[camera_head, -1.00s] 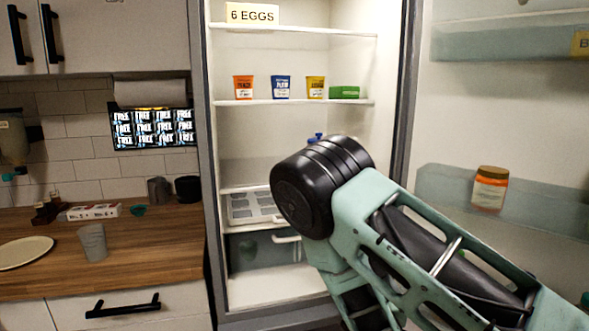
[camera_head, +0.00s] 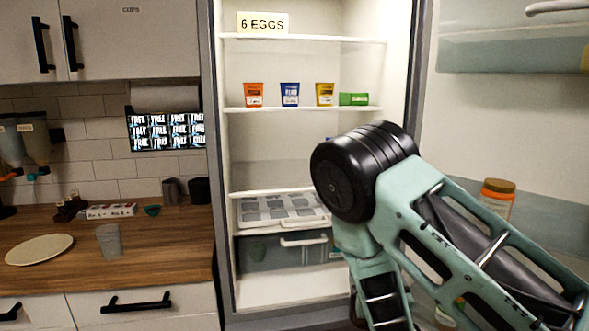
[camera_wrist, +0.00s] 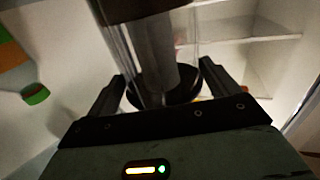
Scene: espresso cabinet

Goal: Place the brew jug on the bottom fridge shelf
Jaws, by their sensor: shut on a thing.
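In the wrist view my gripper (camera_wrist: 163,72) is shut on the brew jug (camera_wrist: 158,55), a grey, partly see-through cylinder with a dark rim or base between the fingers. The jug's far end runs off the top of the picture. In the head view my gripper and the jug are hidden behind my arm's wrist joint. The open fridge (camera_head: 290,160) stands behind my arm. Its lowest shelf (camera_head: 247,192) has a pale tray with grey squares just below its front edge, and a clear drawer (camera_head: 270,252) sits lower down. My arm covers the right part of these.
Several small cups, one a blue cup (camera_head: 290,95), and a green box (camera_head: 354,99) stand on the middle shelf. The open fridge door at right holds an orange jar (camera_head: 496,197). The wooden counter (camera_head: 165,255) at left carries a plate (camera_head: 40,249) and a grey cup (camera_head: 110,241).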

